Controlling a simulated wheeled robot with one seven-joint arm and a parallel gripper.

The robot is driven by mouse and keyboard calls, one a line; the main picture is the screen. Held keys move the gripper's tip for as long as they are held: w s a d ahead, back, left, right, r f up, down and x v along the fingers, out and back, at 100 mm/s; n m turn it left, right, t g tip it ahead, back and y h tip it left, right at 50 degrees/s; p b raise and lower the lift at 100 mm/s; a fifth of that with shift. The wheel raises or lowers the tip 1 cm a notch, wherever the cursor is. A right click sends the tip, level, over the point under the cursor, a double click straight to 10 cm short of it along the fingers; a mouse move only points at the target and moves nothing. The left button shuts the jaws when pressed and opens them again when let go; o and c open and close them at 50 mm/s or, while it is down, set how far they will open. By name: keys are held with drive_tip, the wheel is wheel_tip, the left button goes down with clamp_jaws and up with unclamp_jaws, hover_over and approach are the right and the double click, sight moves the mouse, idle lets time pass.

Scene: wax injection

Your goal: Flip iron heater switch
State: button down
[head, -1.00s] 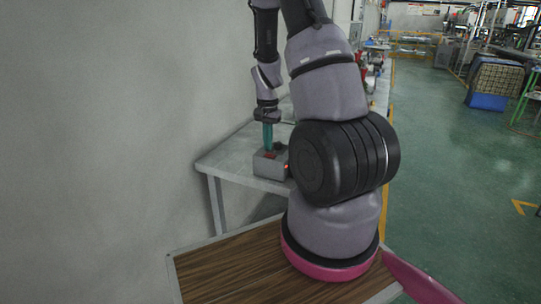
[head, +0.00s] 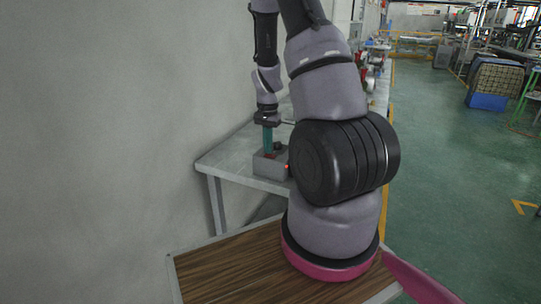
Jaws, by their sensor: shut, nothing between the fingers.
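A small grey box (head: 265,168), which looks like the iron heater unit, sits on the grey bench near its front edge. A red part, perhaps its switch (head: 270,156), shows on its top, and a dark knob-like part (head: 278,146) shows behind. My gripper (head: 268,152) points straight down over the box with its teal fingers shut and empty. The fingertips are at or just above the red part. I cannot tell whether they touch it or which way the switch is set. My own arm hides the right side of the box.
The grey bench (head: 225,160) runs back along the wall, with red and dark equipment (head: 372,72) farther off. The wall (head: 100,150) is close on the left. Green floor (head: 450,200) is open on the right.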

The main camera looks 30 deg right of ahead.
drive_tip(key=shift+f, duration=0.25)
drive_tip(key=shift+r, duration=3.55)
drive_tip(key=s+a+r+n+t+y, duration=0.1)
drive_tip(key=s+a+r+t, duration=0.2)
drive_tip(key=r, duration=0.6)
drive_tip(key=s+a+r+n, duration=0.2)
drive_tip(key=a+r, duration=0.2)
drive_tip(key=r, duration=0.4)
drive_tip(key=s+a+r+n+t+y, duration=0.1)
drive_tip(key=s+a+r+n+t, duration=0.2)
drive_tip(key=s+a+r, duration=0.3)
drive_tip(key=s+r+t, duration=0.1)
drive_tip(key=s+r, duration=0.4)
drive_tip(key=s, duration=0.3)
drive_tip(key=shift+s+a+r, duration=0.15)
drive_tip(key=shift+s+r, duration=0.05)
drive_tip(key=shift+s, duration=0.1)
